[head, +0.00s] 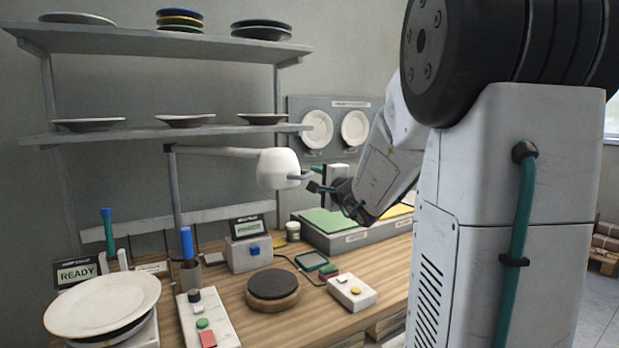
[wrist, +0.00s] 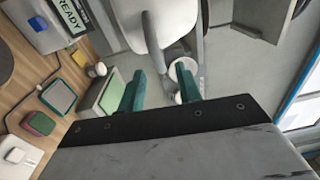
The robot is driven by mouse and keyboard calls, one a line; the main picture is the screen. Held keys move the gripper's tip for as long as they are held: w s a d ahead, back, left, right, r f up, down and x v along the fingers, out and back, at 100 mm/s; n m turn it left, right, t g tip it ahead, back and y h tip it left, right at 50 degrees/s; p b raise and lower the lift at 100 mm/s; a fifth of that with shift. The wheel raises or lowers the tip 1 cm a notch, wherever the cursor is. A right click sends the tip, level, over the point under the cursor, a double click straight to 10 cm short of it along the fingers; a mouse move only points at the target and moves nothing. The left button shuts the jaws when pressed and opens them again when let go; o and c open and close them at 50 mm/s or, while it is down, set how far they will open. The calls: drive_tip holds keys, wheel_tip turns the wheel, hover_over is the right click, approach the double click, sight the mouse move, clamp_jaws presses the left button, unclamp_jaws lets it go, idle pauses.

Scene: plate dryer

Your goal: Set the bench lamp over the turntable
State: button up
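The bench lamp's white head (head: 278,168) hangs on a grey arm from a post at the left of the bench. The turntable (head: 272,290), a dark disc on a wooden base, stands on the bench below the lamp head. My gripper (head: 312,180) is at the right side of the lamp head. In the wrist view my gripper (wrist: 163,73) has its two teal fingers apart. The lamp head (wrist: 140,22) shows beyond them, with a grey handle (wrist: 155,48) reaching toward the gap. I cannot tell whether a finger touches it.
Shelves with plates (head: 185,121) are behind. A green-topped box (head: 330,222) is at the back right.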

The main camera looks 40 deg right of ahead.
drive_tip(key=shift+v, duration=1.4)
drive_tip(key=shift+c, duration=0.3)
